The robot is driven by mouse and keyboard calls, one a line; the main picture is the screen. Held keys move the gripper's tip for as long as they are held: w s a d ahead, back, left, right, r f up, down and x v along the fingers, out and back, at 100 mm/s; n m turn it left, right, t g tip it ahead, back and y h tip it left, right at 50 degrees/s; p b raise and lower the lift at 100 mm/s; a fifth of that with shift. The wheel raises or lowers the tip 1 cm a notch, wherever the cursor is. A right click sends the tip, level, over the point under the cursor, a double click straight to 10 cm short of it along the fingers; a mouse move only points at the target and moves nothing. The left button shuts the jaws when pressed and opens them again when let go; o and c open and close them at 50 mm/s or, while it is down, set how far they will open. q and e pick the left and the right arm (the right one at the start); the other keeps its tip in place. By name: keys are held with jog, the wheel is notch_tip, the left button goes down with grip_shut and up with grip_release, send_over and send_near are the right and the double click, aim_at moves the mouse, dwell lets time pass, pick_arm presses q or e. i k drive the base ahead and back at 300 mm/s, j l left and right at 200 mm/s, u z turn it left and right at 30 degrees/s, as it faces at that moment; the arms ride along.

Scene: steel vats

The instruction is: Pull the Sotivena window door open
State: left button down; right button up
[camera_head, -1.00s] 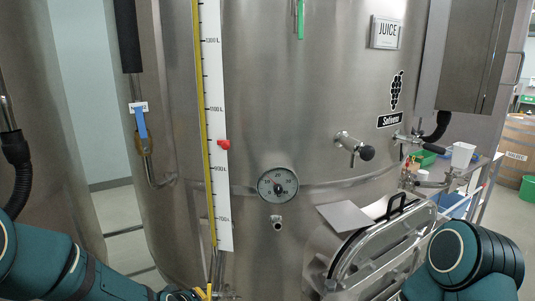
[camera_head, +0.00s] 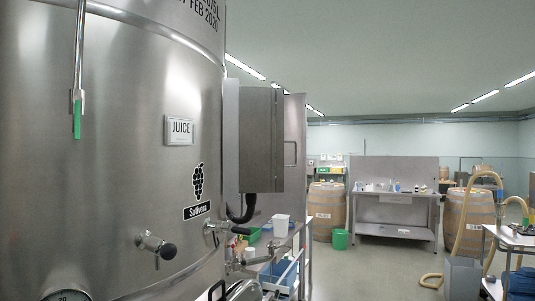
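The steel vat (camera_head: 110,150) fills the left side of the head view. It carries a JUICE plate (camera_head: 180,130), a grape emblem (camera_head: 198,182) and a dark name label (camera_head: 197,211) that reads like Sotivena. Only the top of the door hatch (camera_head: 243,290) shows at the bottom edge, with part of its black handle (camera_head: 217,289). Most of the door is cut off below, so I cannot tell whether it is open. Neither of my grippers is in view.
A valve with a black knob (camera_head: 167,250) sticks out of the vat. A grey cabinet (camera_head: 262,140) stands beside it. Barrels (camera_head: 327,210) and a steel table (camera_head: 395,197) stand behind open floor (camera_head: 385,265).

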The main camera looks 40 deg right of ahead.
aim_at(280, 142)
jog(key=l+z, duration=0.1)
jog(key=l, duration=0.45)
jog(key=i+l, duration=0.1)
jog(key=l, duration=0.4)
jog(key=l+z, duration=0.15)
jog(key=l, duration=0.4)
jog(key=i+l+z, duration=0.1)
jog(key=l, duration=0.4)
jog(key=i+l+z, duration=0.1)
jog(key=l, duration=0.4)
